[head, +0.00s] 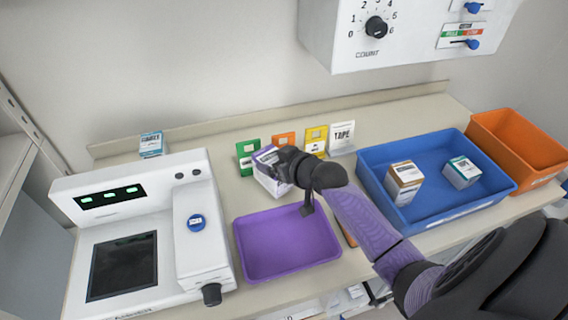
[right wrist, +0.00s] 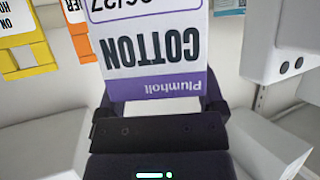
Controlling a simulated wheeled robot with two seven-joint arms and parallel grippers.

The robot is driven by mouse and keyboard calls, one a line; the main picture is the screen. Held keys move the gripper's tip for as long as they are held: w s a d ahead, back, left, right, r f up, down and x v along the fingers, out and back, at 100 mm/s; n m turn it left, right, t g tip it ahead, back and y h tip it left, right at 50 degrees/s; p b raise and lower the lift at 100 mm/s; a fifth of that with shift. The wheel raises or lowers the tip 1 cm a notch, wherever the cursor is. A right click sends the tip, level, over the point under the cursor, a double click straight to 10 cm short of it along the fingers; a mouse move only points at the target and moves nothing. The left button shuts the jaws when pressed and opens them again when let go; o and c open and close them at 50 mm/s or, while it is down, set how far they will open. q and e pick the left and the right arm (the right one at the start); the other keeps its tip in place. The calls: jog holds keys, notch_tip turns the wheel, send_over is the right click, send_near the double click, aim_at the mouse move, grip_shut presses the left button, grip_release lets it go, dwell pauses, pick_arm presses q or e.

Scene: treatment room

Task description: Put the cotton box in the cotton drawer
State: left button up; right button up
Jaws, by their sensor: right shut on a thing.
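The white and purple cotton box (head: 270,185) is held in my right gripper (head: 278,165), above the counter just behind the purple tray (head: 242,252). In the right wrist view the box (right wrist: 155,55) shows its COTTON label upside down, clasped by the gripper (right wrist: 155,105). My left gripper is in neither view. I cannot make out a cotton drawer; only a strip of small boxes and labels below the counter's front edge shows, partly cut off and hidden by my right arm.
A white machine (head: 200,240) stands on the left of the counter. Green, orange and yellow card holders and a TAPE sign (head: 342,136) stand at the back. A blue bin (head: 450,208) with two boxes and an orange bin (head: 497,122) are right. A dial panel (head: 340,50) hangs above.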

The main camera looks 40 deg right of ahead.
notch_tip(320, 180, down, 3)
jog(key=shift+f+b, duration=0.2)
jog(key=shift+b, duration=0.35)
jog(key=shift+f, duration=0.2)
jog(key=o, duration=1)
